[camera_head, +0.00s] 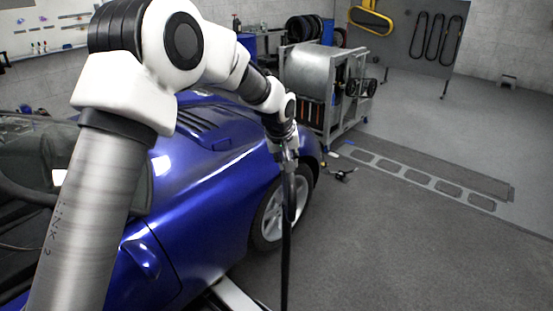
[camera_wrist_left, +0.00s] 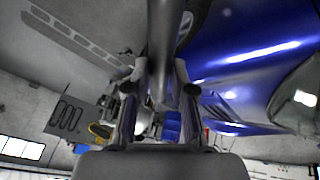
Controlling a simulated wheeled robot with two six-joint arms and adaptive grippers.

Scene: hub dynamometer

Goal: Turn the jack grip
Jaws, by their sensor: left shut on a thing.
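The jack grip (camera_head: 286,235) is a long dark upright bar beside the front wheel of the blue car. Its lower end runs out of the bottom of the head view. My left gripper (camera_head: 287,155) reaches over the car from the left and is shut on the upper part of the bar. In the left wrist view the bar (camera_wrist_left: 161,45) stands between the two fingers of the gripper (camera_wrist_left: 155,75). The jack's body cannot be made out. My right gripper is in neither view.
The blue car (camera_head: 205,200) fills the left, close under my arm. A metal dynamometer cart (camera_head: 322,85) stands behind it. A small dark item (camera_head: 343,174) lies on the floor near a slotted floor plate (camera_head: 420,178). The grey floor at right is clear.

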